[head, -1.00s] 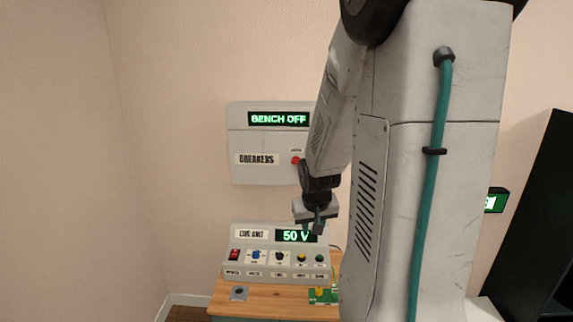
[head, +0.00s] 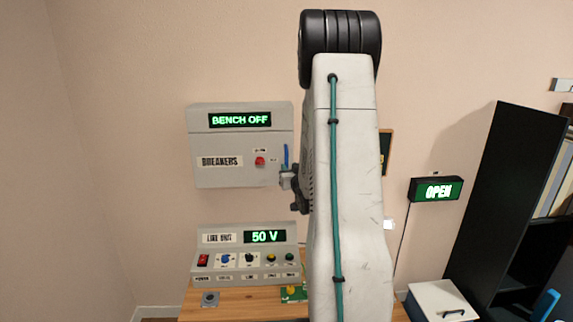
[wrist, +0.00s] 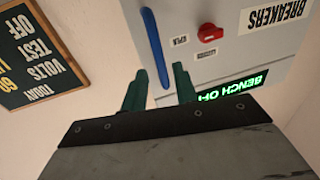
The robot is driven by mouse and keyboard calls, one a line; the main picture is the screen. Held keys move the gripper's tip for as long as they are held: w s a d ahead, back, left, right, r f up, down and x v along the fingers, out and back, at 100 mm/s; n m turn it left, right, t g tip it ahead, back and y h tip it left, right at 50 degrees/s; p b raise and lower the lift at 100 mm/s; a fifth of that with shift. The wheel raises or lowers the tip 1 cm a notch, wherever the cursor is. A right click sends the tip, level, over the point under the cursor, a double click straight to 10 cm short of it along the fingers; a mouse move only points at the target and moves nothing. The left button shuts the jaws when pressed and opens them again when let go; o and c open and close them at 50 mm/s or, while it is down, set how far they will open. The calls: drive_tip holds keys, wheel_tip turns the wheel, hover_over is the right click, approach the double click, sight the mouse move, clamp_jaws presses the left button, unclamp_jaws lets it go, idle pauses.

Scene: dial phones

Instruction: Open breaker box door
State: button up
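The grey breaker box (head: 220,180) hangs on the wall with its door shut. It has a BREAKERS label and a lit BENCH OFF display. A red knob (head: 260,161) is on its front, and it also shows in the wrist view (wrist: 210,32). A blue vertical bar handle (head: 286,157) is by the right edge of the door; the wrist view shows it too (wrist: 153,45). My gripper (wrist: 159,82) is open and empty, its teal fingers apart. In the wrist view the handle's near end appears between the fingers; I cannot tell whether they touch it.
Below the box a live unit (head: 243,267) showing 50 V stands on a wooden bench (head: 245,308). Right of the box is a dark sign (wrist: 40,55) on the wall.

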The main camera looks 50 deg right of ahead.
sight(287, 164)
drive_tip(key=x, duration=0.5)
clamp_jaws()
